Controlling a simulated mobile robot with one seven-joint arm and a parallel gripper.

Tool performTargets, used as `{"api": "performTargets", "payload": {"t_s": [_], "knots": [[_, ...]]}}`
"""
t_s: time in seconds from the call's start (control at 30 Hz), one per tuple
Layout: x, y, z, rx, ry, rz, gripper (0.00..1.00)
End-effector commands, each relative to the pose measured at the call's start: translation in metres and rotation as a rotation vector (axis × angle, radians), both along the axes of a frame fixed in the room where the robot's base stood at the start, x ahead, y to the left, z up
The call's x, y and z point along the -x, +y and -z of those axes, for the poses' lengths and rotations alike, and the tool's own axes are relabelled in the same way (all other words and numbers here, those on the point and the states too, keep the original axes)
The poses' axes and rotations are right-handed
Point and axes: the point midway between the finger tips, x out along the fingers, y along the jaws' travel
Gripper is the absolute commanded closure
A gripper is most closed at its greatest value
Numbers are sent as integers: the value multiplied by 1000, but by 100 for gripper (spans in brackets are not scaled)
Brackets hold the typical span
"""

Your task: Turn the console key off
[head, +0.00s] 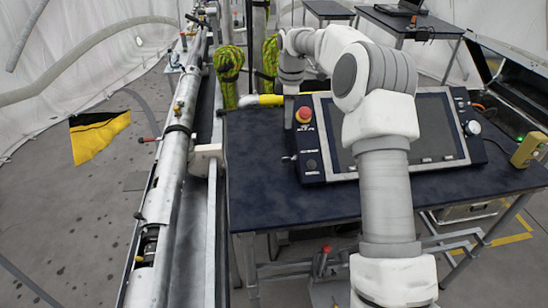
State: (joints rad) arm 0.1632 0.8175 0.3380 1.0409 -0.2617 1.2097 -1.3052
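The console (440,107) is a dark panel with a light frame and a blank dark screen, standing tilted on a dark blue table. A red knob on a yellow base (304,115) sits at its upper left, with a round black control (311,165) lower down. A small silvery piece (288,157) sticks out at the left edge; I cannot tell whether it is the key. My white arm crosses in front of the screen and hides part of it.
The dark blue table (262,195) has bare room left of and in front of the console. A yellow-green device (528,150) stands at its right edge. A long metal pipe (172,185) runs along the left. A laptop (402,8) sits on a table behind.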

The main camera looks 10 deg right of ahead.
Motion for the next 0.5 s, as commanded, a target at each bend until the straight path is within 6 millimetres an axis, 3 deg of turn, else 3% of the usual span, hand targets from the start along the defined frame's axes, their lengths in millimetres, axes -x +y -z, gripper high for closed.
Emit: {"api": "performTargets", "payload": {"t_s": [0.27,0.5], "knots": [[4,-11,-4,21,-1,-127,64],[0,-11,34,20,3,-128,64]]}}
